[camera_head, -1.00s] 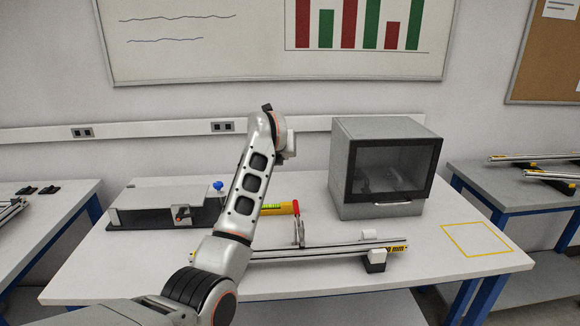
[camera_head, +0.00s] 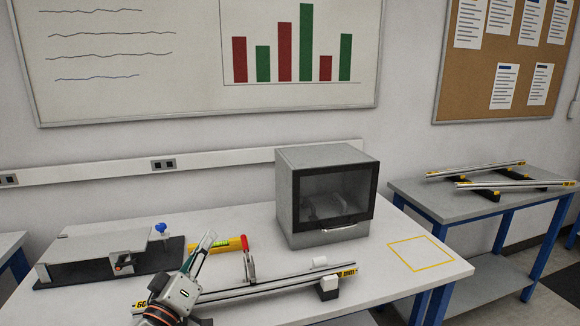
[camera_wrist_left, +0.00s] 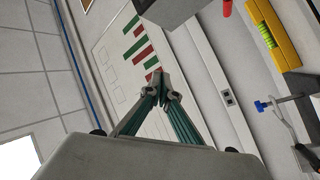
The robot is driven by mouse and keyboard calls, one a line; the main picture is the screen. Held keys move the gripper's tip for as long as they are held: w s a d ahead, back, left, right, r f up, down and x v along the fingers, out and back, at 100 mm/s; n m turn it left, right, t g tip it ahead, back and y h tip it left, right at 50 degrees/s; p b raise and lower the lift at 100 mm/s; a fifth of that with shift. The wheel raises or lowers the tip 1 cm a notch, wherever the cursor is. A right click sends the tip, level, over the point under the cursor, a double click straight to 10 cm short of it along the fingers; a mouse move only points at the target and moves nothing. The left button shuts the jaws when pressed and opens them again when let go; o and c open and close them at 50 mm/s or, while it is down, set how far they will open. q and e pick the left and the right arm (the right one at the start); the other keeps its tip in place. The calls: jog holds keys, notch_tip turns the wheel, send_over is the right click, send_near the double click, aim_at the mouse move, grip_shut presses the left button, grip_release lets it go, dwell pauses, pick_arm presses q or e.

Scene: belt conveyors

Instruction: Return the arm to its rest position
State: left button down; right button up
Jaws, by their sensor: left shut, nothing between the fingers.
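My left gripper (camera_head: 207,240) points upward at the lower left of the head view, in front of the table (camera_head: 400,292). Its fingers are together and empty. In the left wrist view its fingertips (camera_wrist_left: 158,78) meet in the middle against the wall and whiteboard, touching nothing. Only the wrist end of my left arm shows in the head view. My right gripper is in neither view.
A grey box with a dark window (camera_head: 333,193), a yellow spirit level (camera_head: 225,245), a red-handled clamp (camera_head: 247,262) and a grey fixture (camera_head: 105,253) stand on the table. A yellow outlined square (camera_head: 420,253) is empty.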

pick_arm(q)
jog(key=s+a+f+m+g+y, duration=0.1)
jog(key=s+f+m+g, duration=0.4)
jog(key=f, duration=0.5)
jog(key=s+f+m+g+y, duration=0.1)
jog(key=s+f+m+g, duration=0.25)
jog(key=s+f, duration=0.5)
jog(key=s+a+f+m+g+y, duration=0.2)
jog(key=s+a+f+y, duration=0.2)
jog(key=s+a, duration=0.45)
jog(key=s+a+f+m+g+y, duration=0.1)
jog(key=s+a+f+g+y, duration=0.25)
jog(key=s+a, duration=0.5)
jog(key=w+d+f+n+t+h, duration=0.1)
jog(key=d+f+t+h, duration=0.3)
jog(key=d+f, duration=1)
jog(key=shift+w+d+f+n+h, duration=0.15)
jog(key=shift+w+d+n+h, duration=0.05)
jog(key=shift+d+n+h, duration=0.8)
jog(key=shift+d, duration=0.15)
